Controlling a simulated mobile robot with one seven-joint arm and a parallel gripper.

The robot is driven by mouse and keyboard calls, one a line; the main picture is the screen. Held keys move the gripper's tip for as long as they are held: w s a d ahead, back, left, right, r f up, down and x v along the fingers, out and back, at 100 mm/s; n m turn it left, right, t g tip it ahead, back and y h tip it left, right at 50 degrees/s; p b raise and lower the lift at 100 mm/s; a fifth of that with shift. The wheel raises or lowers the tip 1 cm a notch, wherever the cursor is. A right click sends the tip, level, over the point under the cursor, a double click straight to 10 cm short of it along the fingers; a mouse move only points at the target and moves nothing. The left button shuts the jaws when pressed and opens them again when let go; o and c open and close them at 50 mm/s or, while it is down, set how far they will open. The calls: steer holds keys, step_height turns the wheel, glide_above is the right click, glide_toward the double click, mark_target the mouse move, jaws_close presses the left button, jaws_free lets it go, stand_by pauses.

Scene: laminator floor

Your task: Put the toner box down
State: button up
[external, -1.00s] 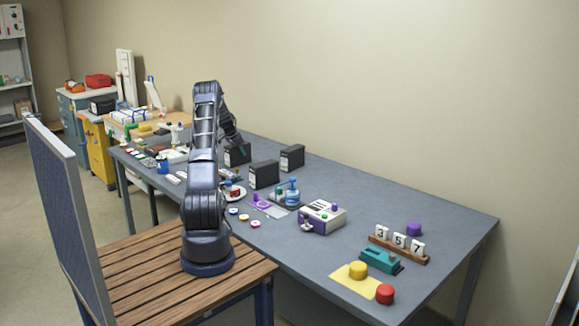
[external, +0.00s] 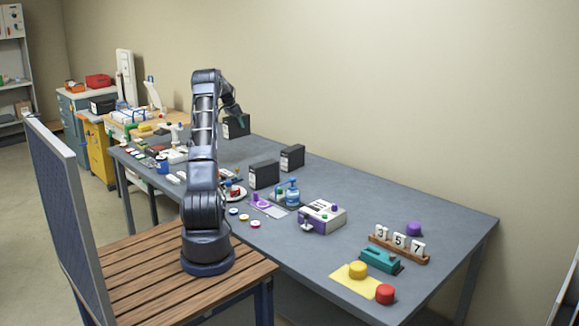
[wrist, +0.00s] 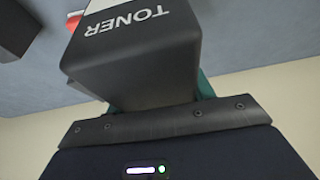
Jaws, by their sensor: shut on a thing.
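The toner box (external: 237,127) is a black box held up in the air above the far part of the grey table. It fills the middle of the wrist view (wrist: 140,65), with the word TONER on a dark face and a white band at its top. My gripper (external: 238,117) is shut on it from above. The teal fingers show only partly at the box's sides in the wrist view. Two similar black boxes, a nearer one (external: 264,175) and a farther one (external: 292,158), stand upright on the table to the right of the held box.
The grey table (external: 420,205) has free room along the wall side, right of the black boxes. Several small items crowd the left end.

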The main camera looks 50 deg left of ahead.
step_height(320, 180, up, 4)
steer(key=shift+f, duration=0.1)
steer(key=shift+w+d, duration=0.15)
steer(key=shift+d, duration=0.15)
steer(key=w+d+m+h, duration=0.1)
steer(key=w+d, duration=0.2)
steer(key=d, duration=1.3)
steer(key=w+d+m, duration=0.2)
steer(key=d, duration=1.4)
steer(key=w+d+m+h, duration=0.1)
steer(key=w+d, duration=0.2)
steer(key=d, duration=1.3)
step_height(320, 180, down, 20)
steer(key=shift+s+a+f, duration=0.1)
steer(key=shift+s+a, duration=0.05)
steer(key=o, duration=1.3)
steer(key=shift+f, duration=0.1)
